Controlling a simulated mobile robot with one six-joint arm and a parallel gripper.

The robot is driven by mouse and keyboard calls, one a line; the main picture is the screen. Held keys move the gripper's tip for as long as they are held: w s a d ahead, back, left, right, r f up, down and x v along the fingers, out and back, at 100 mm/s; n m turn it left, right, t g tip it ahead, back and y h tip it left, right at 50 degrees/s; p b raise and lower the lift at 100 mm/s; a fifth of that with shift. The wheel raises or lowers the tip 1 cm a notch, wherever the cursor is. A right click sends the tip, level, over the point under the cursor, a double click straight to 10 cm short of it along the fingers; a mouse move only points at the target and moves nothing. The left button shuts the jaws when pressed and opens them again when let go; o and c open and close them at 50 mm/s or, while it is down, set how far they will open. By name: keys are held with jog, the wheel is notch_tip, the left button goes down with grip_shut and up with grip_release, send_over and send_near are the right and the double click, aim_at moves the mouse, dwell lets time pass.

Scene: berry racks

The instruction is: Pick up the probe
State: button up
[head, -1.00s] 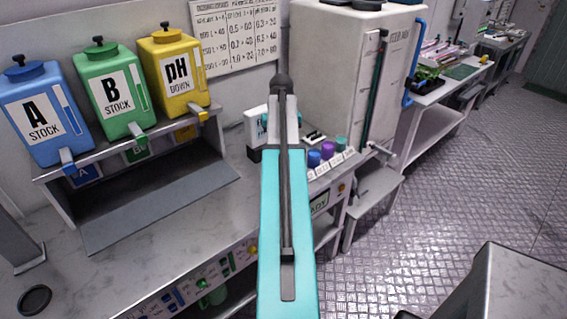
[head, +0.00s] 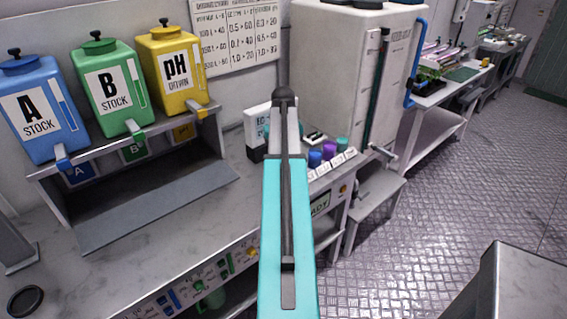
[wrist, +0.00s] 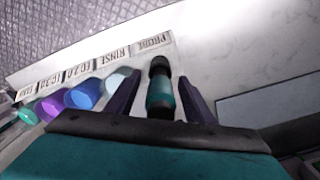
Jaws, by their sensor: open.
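The probe (wrist: 160,92) is a short upright cylinder with a black top and a teal body, seen in the wrist view beside the PROBE label (wrist: 152,40). My gripper (wrist: 158,78) is open, with one dark finger on each side of the probe. Small gaps show between the fingers and the probe, so it is not gripped. The probe's lower end is hidden by my gripper's body. In the head view my teal arm reaches to the counter's back and hides the gripper and most of the probe's place.
Cups in white, blue, purple and green (wrist: 85,94) stand in a labelled row left of the gripper. A white meter (head: 256,122) stands by the wall. A large white tank (head: 345,70) is behind right. Stock bottles (head: 112,88) are on a rack at left.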

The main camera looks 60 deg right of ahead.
dwell(0.3)
jog(key=c, duration=1.1)
jog(key=shift+r, duration=0.15)
jog(key=shift+c, duration=0.2)
jog(key=shift+r+p, duration=3.25)
jog(key=shift+r, duration=1.65)
